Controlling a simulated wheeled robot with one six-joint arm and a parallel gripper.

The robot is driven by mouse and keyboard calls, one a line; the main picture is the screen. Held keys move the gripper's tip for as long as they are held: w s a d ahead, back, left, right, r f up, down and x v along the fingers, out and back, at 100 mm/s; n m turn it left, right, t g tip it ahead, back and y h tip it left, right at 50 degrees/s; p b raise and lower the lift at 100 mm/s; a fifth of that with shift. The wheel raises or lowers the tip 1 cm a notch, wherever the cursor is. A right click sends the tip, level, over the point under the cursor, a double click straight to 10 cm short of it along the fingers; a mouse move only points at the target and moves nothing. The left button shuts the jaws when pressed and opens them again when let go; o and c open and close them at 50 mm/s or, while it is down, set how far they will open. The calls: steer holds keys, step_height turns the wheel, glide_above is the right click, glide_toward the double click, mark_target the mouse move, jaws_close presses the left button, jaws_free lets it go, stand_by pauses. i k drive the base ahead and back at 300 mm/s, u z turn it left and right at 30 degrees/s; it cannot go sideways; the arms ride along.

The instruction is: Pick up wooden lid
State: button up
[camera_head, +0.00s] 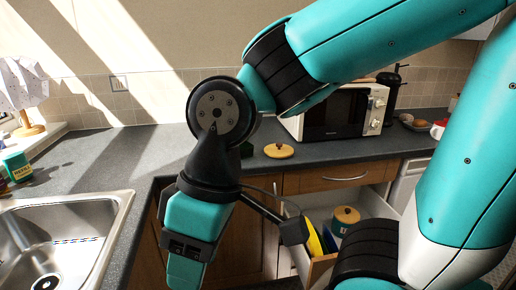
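A round, pale wooden lid (279,151) with a small dark mark or knob on top lies flat on the dark grey counter, near its front edge and left of the microwave. A second wooden-looking lid (346,214) sits on a canister inside the open drawer. My gripper (184,268) points down at the lower left of the lid on the counter, well apart from it, between the sink and the cabinet front. Its lower end is cut off by the picture edge, so I cannot see whether it is open or holds anything.
The drawer (316,270) stands open below the counter, with yellow and blue items in it. A microwave (336,110) stands behind the lid to the right. A steel sink (112,222) lies left.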

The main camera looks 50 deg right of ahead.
mark_target(279, 150)
steer(key=z, duration=0.45)
steer(key=i, duration=0.9)
steer(key=z, duration=0.7)
